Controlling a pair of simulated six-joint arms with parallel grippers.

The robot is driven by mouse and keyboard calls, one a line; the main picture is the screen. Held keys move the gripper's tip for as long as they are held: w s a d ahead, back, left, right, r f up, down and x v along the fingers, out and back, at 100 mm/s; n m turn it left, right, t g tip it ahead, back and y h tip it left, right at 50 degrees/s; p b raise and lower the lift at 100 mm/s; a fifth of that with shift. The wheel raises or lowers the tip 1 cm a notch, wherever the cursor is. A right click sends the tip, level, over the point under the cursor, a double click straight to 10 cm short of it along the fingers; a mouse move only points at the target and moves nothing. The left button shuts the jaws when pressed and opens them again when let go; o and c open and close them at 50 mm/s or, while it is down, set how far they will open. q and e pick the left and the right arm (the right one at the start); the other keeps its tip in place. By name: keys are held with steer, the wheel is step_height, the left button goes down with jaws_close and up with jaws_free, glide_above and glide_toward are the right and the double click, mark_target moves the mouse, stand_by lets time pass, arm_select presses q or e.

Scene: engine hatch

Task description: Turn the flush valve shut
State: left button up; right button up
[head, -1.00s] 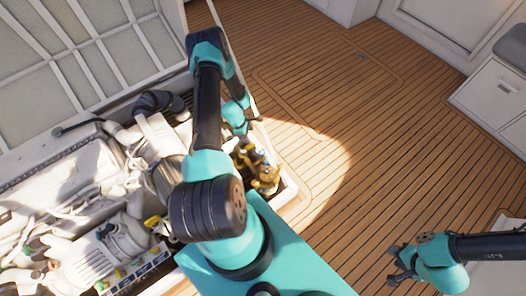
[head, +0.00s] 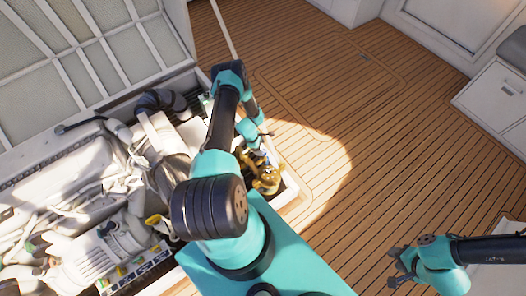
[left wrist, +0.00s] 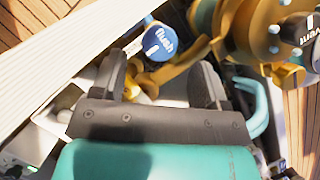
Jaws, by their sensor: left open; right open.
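The flush valve shows in the left wrist view as a blue knob (left wrist: 160,42) with white "flush" lettering, on brass fittings. My left gripper (left wrist: 160,68) is open, its two dark fingers pointing toward the knob from below in that view. The knob appears beyond and between the fingertips; I cannot tell whether they touch it. In the head view, my left gripper (head: 264,138) is over the brass valve assembly (head: 267,180) at the hatch's right edge, and partly hides it. My right gripper (head: 398,266) is open and empty above the deck at lower right.
A black knob marked "vent" (left wrist: 302,30) sits on the brass body right of the flush knob. A white hatch edge (left wrist: 60,55) runs close on the left. The white engine (head: 100,245) fills the hatch at left. The teak deck (head: 340,110) is clear.

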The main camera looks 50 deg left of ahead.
mark_target(264, 151)
arm_select(q)
steer(key=shift+x, duration=2.35)
steer(key=shift+c, duration=0.4)
steer(key=c, duration=0.8)
